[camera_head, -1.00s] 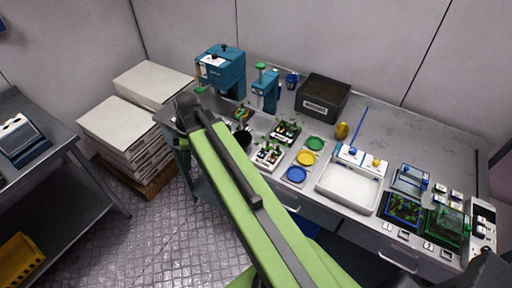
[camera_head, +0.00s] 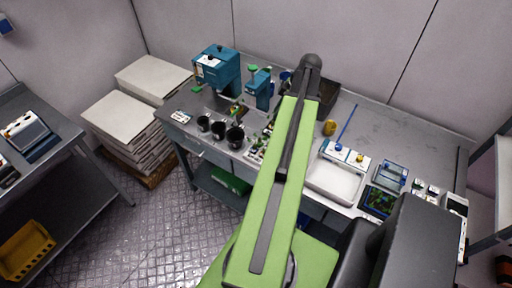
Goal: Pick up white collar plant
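Small green plants with pale bits at their bases (camera_head: 256,149) stand in a tray on the workbench, just left of my green arm. They are too small to tell which one has a white collar. My arm crosses the middle of the view and covers the right part of that tray and the coloured discs. The arm's dark far joint is over the back of the bench, in front of a dark box (camera_head: 328,97). I cannot make out my gripper's fingers or anything held.
Several black cups (camera_head: 235,138) stand on the bench (camera_head: 385,125) left of the plants. Teal devices (camera_head: 217,68) stand behind them. A white tray (camera_head: 333,182) and dark clear-lidded boxes (camera_head: 380,200) are to the right. Stacked white slabs (camera_head: 130,118) stand on the floor at left.

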